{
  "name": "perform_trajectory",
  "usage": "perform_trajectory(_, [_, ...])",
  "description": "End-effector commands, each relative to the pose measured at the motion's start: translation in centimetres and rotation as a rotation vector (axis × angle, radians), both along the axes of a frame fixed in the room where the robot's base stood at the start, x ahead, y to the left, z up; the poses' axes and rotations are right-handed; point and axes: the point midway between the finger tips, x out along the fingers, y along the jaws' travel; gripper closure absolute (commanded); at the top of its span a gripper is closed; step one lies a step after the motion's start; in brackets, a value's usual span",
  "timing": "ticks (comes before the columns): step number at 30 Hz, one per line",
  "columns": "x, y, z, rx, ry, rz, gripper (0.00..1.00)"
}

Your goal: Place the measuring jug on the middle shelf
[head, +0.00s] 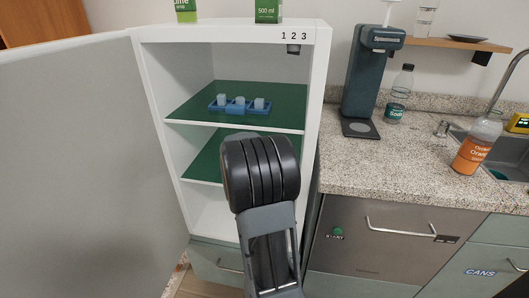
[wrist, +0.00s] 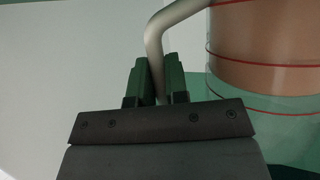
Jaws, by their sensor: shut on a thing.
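In the wrist view my gripper (wrist: 157,78) is shut on the metal-coloured handle of the measuring jug (wrist: 265,55). The jug is clear with red lines around it and brown contents in its upper visible part. In the head view my arm hides the gripper and most or all of the jug. The open white cabinet (head: 313,100) stands ahead, with the arm in front of its lower part. Its middle shelf (head: 203,162) has a green surface, partly hidden by my arm. I cannot tell whether the jug touches the shelf.
The upper shelf (head: 190,107) holds a blue tray (head: 238,109) with pale cubes. The open door (head: 75,150) fills the left. To the right are a counter (head: 400,165), a dark soda machine (head: 370,80) and an orange-labelled bottle (head: 474,150). The visible left part of the middle shelf is clear.

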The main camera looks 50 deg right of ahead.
Motion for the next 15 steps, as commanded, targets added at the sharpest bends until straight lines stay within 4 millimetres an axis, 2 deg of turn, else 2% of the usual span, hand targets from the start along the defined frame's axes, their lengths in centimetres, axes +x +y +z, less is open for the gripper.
perform_trajectory(8, [0.04,-0.03,-0.12,-0.003,-0.002,-0.001,1.00])
perform_trajectory(9, [0.00,0.01,-0.30,0.000,0.001,0.000,0.83])
perform_trajectory(15, [0.00,0.01,-0.30,0.000,0.000,0.000,0.64])
